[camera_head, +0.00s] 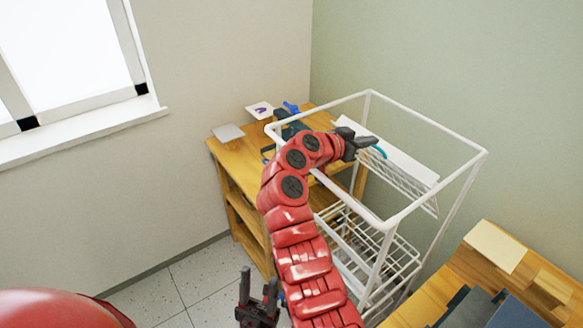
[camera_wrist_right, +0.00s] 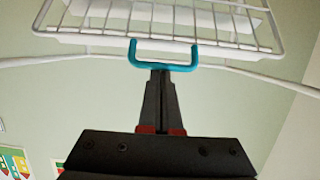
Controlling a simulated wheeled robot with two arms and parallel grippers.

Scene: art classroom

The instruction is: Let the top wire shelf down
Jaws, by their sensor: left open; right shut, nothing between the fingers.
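The white wire rack (camera_head: 372,222) stands against the green wall. Its top wire shelf (camera_head: 408,182) shows in the upper right of the frame and looks tilted. The shelf also spans the top of the right wrist view (camera_wrist_right: 165,22), with a teal U-shaped handle (camera_wrist_right: 190,67) on its near edge. In the head view my right arm partly hides the handle (camera_head: 379,152). My right gripper (camera_head: 366,143) is shut and empty at the handle; its tips (camera_wrist_right: 160,72) overlap the handle's bar, and contact is unclear. My left gripper (camera_head: 258,296) is open, low, away from the rack.
Wire baskets (camera_head: 350,240) fill the rack's lower part. A wooden table (camera_head: 229,158) with small items stands behind left of the rack. Another wooden surface (camera_head: 425,305) with dark blocks is at the lower right. The rack's top rails (camera_head: 430,130) frame my right arm's reach.

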